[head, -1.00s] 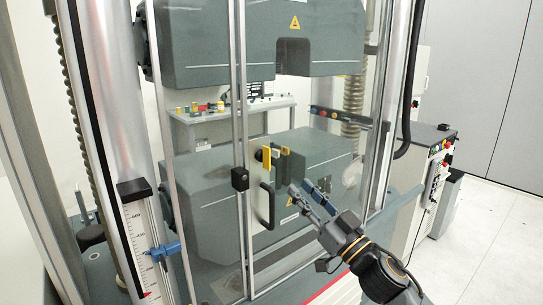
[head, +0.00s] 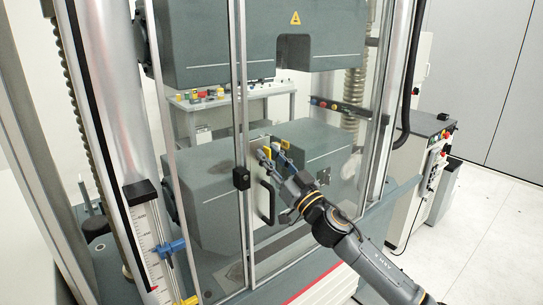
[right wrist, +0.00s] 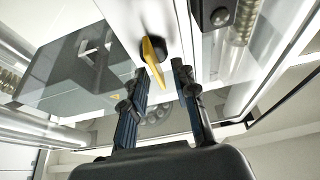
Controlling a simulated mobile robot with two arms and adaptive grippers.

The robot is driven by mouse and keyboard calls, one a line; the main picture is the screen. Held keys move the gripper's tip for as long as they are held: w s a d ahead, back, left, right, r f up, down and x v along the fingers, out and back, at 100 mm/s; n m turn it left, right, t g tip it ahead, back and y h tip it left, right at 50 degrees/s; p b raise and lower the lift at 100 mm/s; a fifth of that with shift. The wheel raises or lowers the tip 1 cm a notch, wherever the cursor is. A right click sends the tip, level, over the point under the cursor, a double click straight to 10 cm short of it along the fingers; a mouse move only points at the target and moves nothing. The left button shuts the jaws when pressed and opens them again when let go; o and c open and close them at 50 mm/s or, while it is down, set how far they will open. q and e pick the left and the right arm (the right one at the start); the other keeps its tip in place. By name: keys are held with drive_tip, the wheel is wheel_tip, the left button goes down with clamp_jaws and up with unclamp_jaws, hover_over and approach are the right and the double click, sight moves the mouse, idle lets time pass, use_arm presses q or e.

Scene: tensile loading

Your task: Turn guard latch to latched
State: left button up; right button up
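The guard latch (head: 266,154) is a small yellow lever on the clear guard door, largely covered by my right gripper in the head view. In the right wrist view the yellow lever (right wrist: 155,60) hangs from a dark round hub and points towards the gap between my fingers. My right gripper (head: 273,152) is at the latch, with its fingers apart. In the right wrist view the open gripper (right wrist: 159,73) has one finger on each side of the lever's tip; I cannot tell whether either touches it. My left gripper is not in view.
A black door handle (head: 266,202) is just below the latch. A black block (head: 241,179) sits on the door's upright frame to the left. Grey machine blocks stand behind the clear panel.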

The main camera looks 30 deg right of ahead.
clamp_jaws()
drive_tip(key=shift+n, duration=0.4)
drive_tip(key=n+g+y, duration=0.1)
drive_tip(key=n+y, duration=0.2)
drive_tip(key=n, duration=0.2)
drive_tip(key=shift+a, duration=0.1)
drive_tip(key=n+y, duration=0.1)
drive_tip(key=n, duration=0.2)
drive_tip(key=n+g+y, duration=0.1)
drive_tip(key=n, duration=0.2)
drive_tip(key=shift+a+g+p, duration=0.15)
drive_tip(key=shift+g+p, duration=0.15)
drive_tip(key=n+g+p, duration=0.1)
drive_tip(key=n, duration=0.2)
drive_tip(key=n+g+y+p, duration=0.1)
drive_tip(key=n, duration=0.2)
drive_tip(key=shift+a+f+n+y, duration=0.1)
drive_tip(key=shift+f+n+y, duration=0.05)
drive_tip(key=shift+n+y, duration=0.15)
drive_tip(key=n+g+p, duration=0.1)
drive_tip(key=n, duration=0.1)
drive_tip(key=shift+f+n+g, duration=0.15)
drive_tip(key=shift+n+g, duration=0.15)
drive_tip(key=shift+n, duration=0.1)
drive_tip(key=shift+f+n+p, duration=0.1)
drive_tip(key=shift+n+p, duration=0.4)
drive_tip(key=shift+p, duration=0.1)
drive_tip(key=shift+f, duration=0.1)
